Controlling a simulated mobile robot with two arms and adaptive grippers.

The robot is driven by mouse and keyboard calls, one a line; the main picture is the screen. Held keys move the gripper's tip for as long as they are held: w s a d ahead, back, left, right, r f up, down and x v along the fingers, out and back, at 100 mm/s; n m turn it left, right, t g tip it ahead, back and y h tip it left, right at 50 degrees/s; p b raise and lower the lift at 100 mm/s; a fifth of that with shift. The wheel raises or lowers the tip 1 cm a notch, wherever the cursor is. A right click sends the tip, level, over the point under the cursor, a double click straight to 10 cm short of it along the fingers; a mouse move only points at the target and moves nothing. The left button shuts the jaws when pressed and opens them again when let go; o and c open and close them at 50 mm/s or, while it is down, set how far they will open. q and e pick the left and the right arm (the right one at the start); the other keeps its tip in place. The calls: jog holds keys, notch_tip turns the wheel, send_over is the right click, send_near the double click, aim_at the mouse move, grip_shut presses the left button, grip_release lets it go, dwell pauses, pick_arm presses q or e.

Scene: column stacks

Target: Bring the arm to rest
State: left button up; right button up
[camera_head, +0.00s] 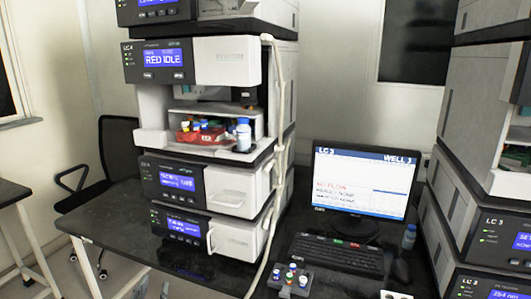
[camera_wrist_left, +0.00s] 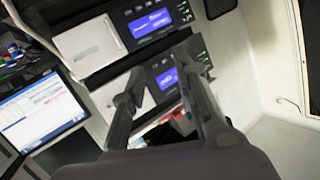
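My left gripper (camera_wrist_left: 160,88) shows in the left wrist view, with its two dark fingers spread apart and nothing visible between them. Behind the fingers are stacked instrument modules with lit blue screens (camera_wrist_left: 150,24). I cannot make out either gripper clearly in the head view. My right gripper shows in neither view.
A column stack (camera_head: 215,60) stands on the dark bench, its open bay holding a red rack (camera_head: 200,134) and a bottle (camera_head: 243,135). A monitor (camera_head: 360,183), keyboard (camera_head: 335,254) and small vial rack (camera_head: 290,280) are to its right. Another stack (camera_head: 480,200) stands far right.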

pick_arm(q)
jog(key=s+d+f+m+g+h, duration=0.15)
jog(key=s+f+g, duration=0.45)
jog(key=s+f, duration=0.6)
jog(key=s+d+f+g+h, duration=0.2)
jog(key=s+f+g, duration=0.5)
jog(key=s, duration=0.8)
notch_tip(320, 180, down, 28)
jog(key=s+f, duration=0.1)
jog(key=s, duration=0.1)
jog(key=s+a+f+g, duration=0.1)
jog(key=s+a+f, duration=0.1)
jog(key=s+f, duration=1.2)
jog(key=shift+s+a, duration=0.3)
jog(key=shift+s, duration=0.85)
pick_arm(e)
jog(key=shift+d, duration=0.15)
pick_arm(q)
jog(key=shift+m+y, duration=0.25)
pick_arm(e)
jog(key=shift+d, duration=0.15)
